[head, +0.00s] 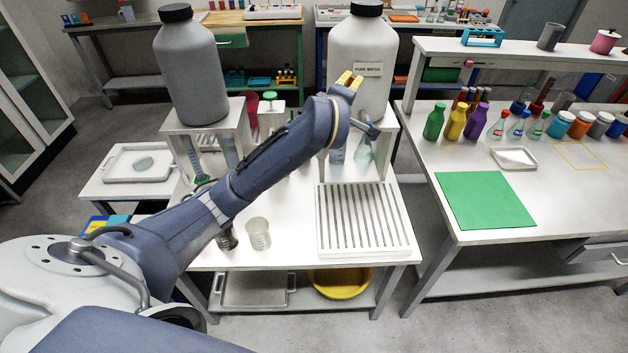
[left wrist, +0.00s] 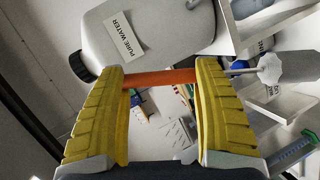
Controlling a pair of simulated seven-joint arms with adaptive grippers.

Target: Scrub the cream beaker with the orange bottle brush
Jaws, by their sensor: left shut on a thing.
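In the left wrist view, my left gripper (left wrist: 160,85) is shut on the orange handle of the bottle brush (left wrist: 160,78). The brush's pale head (left wrist: 272,68) sticks out to the right of the fingers. A cream beaker (head: 258,234) stands on the white table's front left part, below my left forearm and well away from the gripper. My right gripper is not in view.
A white slatted rack (head: 364,247) lies right of the beaker. A dark beaker (head: 226,238) stands close to its left, partly behind my arm. The white PURE WATER bottle (head: 345,50) and a grey bottle (head: 190,75) stand on raised shelves behind. Glassware sits beneath.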

